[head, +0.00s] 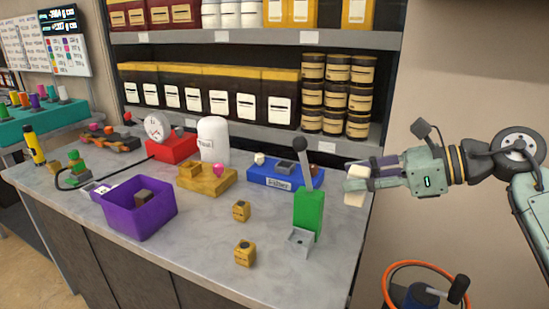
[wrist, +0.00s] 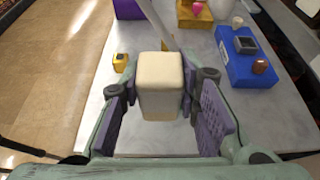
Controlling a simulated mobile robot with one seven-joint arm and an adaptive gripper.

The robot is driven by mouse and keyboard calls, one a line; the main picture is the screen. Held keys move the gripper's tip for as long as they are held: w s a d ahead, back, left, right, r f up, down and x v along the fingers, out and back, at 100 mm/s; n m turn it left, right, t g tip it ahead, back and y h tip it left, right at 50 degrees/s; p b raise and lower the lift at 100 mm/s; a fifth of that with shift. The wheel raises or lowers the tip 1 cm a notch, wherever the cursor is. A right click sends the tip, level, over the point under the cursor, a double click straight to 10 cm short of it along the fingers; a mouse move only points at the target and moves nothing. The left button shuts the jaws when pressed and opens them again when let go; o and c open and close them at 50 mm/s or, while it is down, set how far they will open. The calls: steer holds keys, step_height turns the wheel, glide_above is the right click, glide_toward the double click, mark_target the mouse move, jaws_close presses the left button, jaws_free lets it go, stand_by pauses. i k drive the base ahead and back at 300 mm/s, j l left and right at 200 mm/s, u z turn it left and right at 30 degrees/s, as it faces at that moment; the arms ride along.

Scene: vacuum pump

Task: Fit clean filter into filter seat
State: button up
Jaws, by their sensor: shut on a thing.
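A cream block, which looks like the clean filter (head: 356,184), is held in my gripper (head: 357,177) at the right end of the counter. In the wrist view the filter (wrist: 160,88) stands upright between the two purple finger pads of my gripper (wrist: 160,95). The blue block (head: 264,175) on the counter carries a pale label, too small to read surely. A dark grey square fitting (wrist: 245,44), a brownish knob (wrist: 260,66) and a small white piece (head: 259,158) are on it. I cannot tell surely which part is the filter seat. The filter is apart from the blue block.
A purple bin (head: 155,218) holds a dark block. Yellow cubes (head: 245,252) lie at the front. A yellow base (head: 215,183) and white cylinder (head: 213,135) stand behind.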

mark_target(285, 169)
steer(key=i+j, duration=0.35)
steer(key=i, duration=0.15)
steer(key=i+j, duration=0.3)
steer(key=i, duration=0.2)
